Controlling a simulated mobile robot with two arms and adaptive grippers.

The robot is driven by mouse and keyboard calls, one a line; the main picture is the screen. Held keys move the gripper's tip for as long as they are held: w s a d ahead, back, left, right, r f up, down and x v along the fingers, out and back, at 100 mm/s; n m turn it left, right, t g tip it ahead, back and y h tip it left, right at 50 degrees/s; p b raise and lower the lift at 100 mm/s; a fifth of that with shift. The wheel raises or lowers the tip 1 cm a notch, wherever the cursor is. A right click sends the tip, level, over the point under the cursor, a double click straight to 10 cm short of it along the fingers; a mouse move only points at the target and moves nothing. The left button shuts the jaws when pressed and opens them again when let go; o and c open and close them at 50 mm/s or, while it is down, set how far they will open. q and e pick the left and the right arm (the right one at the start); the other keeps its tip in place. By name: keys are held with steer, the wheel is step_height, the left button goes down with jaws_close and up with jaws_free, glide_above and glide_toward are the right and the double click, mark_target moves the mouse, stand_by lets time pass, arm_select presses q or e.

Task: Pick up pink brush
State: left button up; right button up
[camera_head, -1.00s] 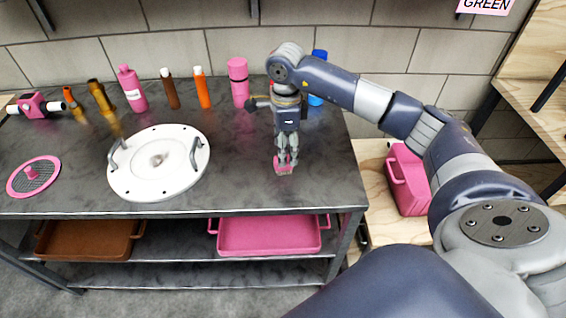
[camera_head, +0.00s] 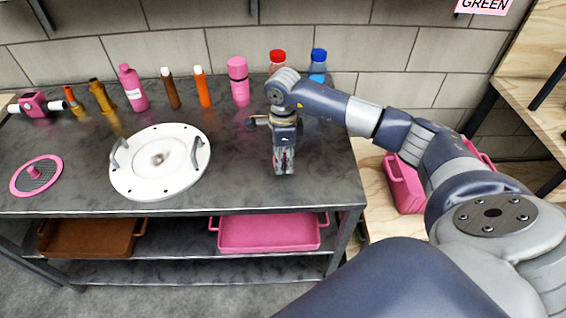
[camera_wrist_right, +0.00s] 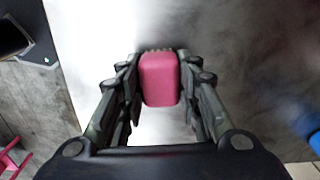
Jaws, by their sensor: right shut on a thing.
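The pink brush (camera_wrist_right: 160,78) is a small rounded pink block with a row of light bristles along its far edge in the right wrist view. It sits between the fingers of my right gripper (camera_wrist_right: 158,92), which is shut on it. In the head view my right gripper (camera_head: 284,168) points down at the right part of the dark table. There the brush is mostly hidden between the fingers. I cannot tell how far it is from the tabletop. My left gripper is not in view.
The dark table (camera_head: 235,185) holds a white round lid (camera_head: 135,180) with two handles and a pink round strainer (camera_head: 38,172). Several bottles, including a pink bottle (camera_head: 238,88), stand along the back. A pink crate (camera_head: 404,188) is right of the table. Table around the gripper is clear.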

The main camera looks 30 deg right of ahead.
steer(key=shift+r, duration=0.5)
step_height(320, 180, up, 3)
steer(key=shift+f+b, duration=0.15)
steer(key=shift+b, duration=0.6)
steer(key=s+a+r+b, duration=0.1)
steer(key=s+a+b, duration=0.1)
steer(key=s+a, duration=0.7)
steer(key=s, duration=0.4)
steer(key=shift+a+r+b, duration=0.15)
steer(key=shift+b, duration=0.15)
